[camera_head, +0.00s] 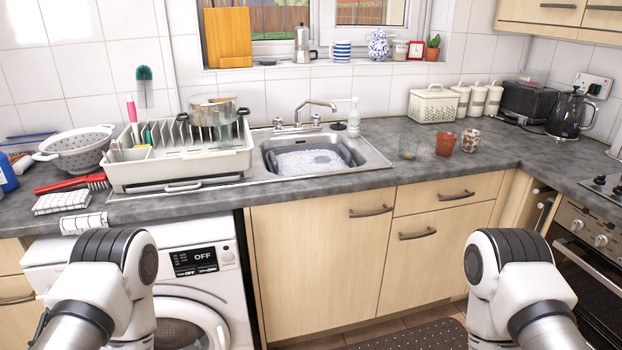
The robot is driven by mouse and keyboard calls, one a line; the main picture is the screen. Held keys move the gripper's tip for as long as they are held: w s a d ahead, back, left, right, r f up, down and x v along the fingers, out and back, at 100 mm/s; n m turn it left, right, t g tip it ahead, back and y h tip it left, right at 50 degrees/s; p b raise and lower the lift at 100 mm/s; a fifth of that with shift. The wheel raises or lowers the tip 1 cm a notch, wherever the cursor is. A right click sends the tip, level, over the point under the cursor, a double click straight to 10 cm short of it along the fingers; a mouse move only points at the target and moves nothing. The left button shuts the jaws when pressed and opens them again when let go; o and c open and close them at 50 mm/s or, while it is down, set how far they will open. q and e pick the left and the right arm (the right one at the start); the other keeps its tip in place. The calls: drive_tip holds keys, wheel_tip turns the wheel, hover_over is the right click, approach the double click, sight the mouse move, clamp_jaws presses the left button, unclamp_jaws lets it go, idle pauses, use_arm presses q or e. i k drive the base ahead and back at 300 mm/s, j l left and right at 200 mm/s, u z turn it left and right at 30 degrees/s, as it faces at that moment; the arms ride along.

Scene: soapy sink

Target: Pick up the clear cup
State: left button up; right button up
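The clear cup (409,147) stands upright on the grey counter, just right of the sink. It is see-through, so its outline is faint. A reddish-brown cup (445,143) and a patterned cup (470,140) stand in a row to its right. Both of my arms show only as white and dark links at the bottom left and bottom right, below and in front of the counter. Neither of my grippers is in the picture. Nothing is seen touching the clear cup.
The sink (375,157) holds soapy water, with a tap (314,106) behind it. A dish rack (125,178) with a pot stands left of it. The counter (350,190) in front of the cups is clear. A kettle (568,115) and white canisters stand at the back right.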

sight(409, 144)
drive_tip(key=i+l+u, duration=0.3)
drive_tip(key=i+l, duration=0.2)
drive_tip(key=l, duration=0.2)
drive_tip(key=i+l+u, duration=0.3)
drive_tip(key=i+l, duration=0.15)
drive_tip(key=l, duration=0.35)
drive_tip(key=i+l+u, duration=0.15)
drive_tip(key=l, duration=0.25)
